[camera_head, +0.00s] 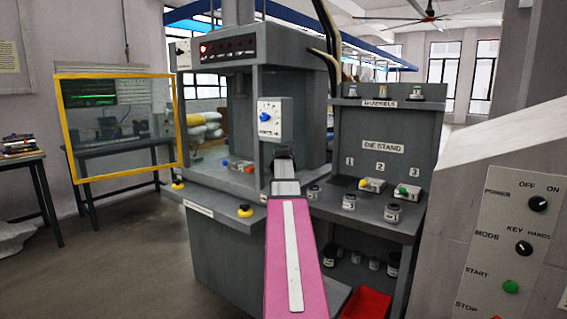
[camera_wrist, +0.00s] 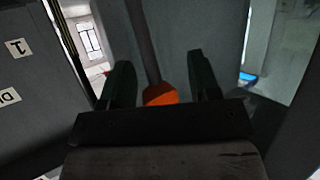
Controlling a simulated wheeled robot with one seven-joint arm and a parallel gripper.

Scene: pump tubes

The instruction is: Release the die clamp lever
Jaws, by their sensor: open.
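In the wrist view, a lever (camera_wrist: 146,45) with a grey rod and an orange knob (camera_wrist: 161,94) lies between the two dark fingers of my gripper (camera_wrist: 159,62). The fingers are open, with a visible gap on each side of the knob. In the head view, my gripper (camera_head: 284,156) is in front of the grey press (camera_head: 285,85), below the white dial box. My pink arm and gripper hide the lever there. A small die block (camera_head: 239,165) with blue and red parts sits on the press bed to the left of my gripper.
The die stand (camera_head: 400,158) is to the right, with small dies (camera_head: 372,184) and jars on its shelves. A yellow-framed clear guard (camera_head: 120,120) stands at left. A control panel (camera_head: 510,245) fills the right edge. A red bin (camera_head: 367,303) sits low.

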